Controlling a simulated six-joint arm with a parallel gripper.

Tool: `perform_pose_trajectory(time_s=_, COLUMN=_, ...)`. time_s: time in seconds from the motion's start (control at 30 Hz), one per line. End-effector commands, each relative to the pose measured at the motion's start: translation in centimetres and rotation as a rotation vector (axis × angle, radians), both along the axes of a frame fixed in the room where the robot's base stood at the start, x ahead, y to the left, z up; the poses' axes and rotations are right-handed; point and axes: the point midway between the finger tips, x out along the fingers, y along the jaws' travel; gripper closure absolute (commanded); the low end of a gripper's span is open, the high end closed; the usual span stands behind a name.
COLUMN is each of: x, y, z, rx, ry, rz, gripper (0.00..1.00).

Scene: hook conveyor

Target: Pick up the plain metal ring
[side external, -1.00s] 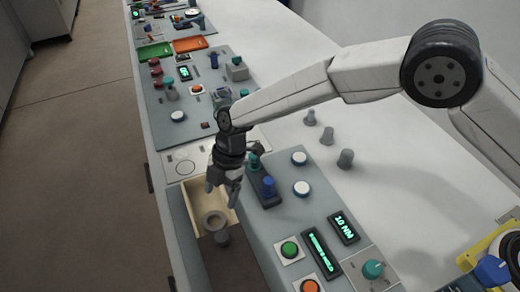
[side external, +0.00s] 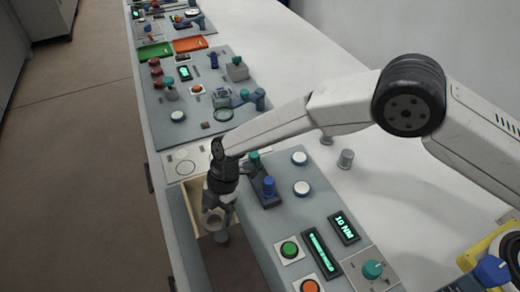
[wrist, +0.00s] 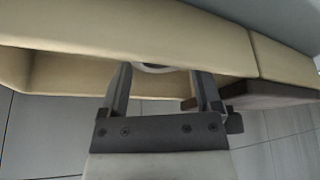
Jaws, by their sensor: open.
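The plain metal ring (side external: 213,219) is a grey band in the pale wooden drawer (side external: 196,207) in the side view. My gripper (side external: 219,207) points down into the drawer with its fingers at the ring, partly covering it. In the wrist view my gripper (wrist: 160,75) is open, with one finger on each side. A short pale arc of the ring (wrist: 154,69) shows between the fingertips, and a beige drawer wall hides the rest. I cannot tell whether the fingers touch the ring.
The floor at left is clear.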

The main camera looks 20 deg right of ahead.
Motion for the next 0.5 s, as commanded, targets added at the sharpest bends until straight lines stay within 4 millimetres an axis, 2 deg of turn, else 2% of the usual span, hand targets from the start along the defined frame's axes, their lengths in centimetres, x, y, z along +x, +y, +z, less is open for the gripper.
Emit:
perform_pose_trajectory(time_s=0.17, x=-0.26, y=0.37, z=-1.09, rx=0.000, ry=0.000, rz=0.001, gripper=0.19)
perform_pose_trajectory(time_s=0.5, x=-0.27, y=0.40, z=-1.16, rx=0.000, ry=0.000, rz=0.001, gripper=0.19)
